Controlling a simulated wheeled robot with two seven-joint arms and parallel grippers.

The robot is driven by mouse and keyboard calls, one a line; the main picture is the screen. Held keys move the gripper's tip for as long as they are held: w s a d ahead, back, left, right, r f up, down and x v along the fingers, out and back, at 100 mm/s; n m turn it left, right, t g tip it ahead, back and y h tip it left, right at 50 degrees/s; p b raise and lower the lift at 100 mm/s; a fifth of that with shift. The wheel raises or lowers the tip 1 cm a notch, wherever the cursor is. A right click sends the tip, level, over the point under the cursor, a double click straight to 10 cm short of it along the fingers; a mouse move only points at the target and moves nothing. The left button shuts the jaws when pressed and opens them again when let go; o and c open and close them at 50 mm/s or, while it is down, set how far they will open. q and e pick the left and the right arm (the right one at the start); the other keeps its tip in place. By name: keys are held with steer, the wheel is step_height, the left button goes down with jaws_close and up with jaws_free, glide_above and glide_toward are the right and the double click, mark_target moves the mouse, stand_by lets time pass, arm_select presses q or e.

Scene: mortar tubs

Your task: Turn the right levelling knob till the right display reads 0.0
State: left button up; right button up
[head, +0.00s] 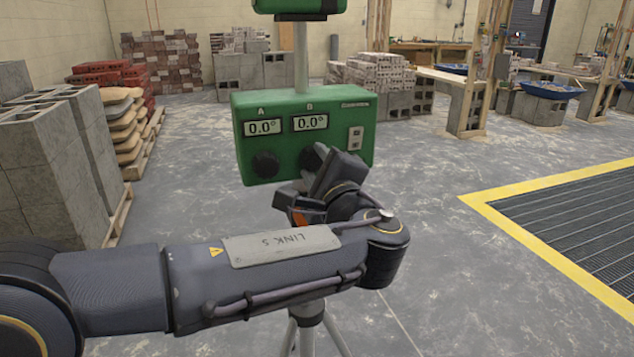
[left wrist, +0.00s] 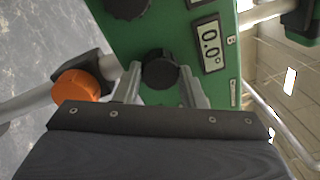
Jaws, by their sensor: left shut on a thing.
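A green levelling box (head: 350,140) stands on a tripod, with displays A and B on its front. The left display A (head: 262,128) reads 0.0°. The right display B (head: 310,122) reads 0.0°, and it also shows 0.0° in the left wrist view (left wrist: 209,45). The black left knob (head: 265,164) is free. My left gripper (head: 320,172) is at the black right knob (head: 310,156), partly hiding it in the head view. In the left wrist view, the left gripper (left wrist: 161,88) is shut on the right knob (left wrist: 160,68), a finger on each side. My right gripper is out of view.
An orange knob (left wrist: 76,85) sits close beside the left gripper in the left wrist view. Grey block stacks (head: 45,165) stand at left. A yellow-edged floor grating (head: 570,220) lies at right. The floor between is clear.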

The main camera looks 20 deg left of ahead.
arm_select(q)
steer(key=shift+f+n+b, duration=0.1)
steer(key=shift+n+b, duration=0.55)
steer(key=shift+n, duration=0.05)
steer(key=o, duration=1)
steer(key=p+v, duration=0.1)
steer(key=v, duration=0.7)
steer(key=shift+w, duration=0.1)
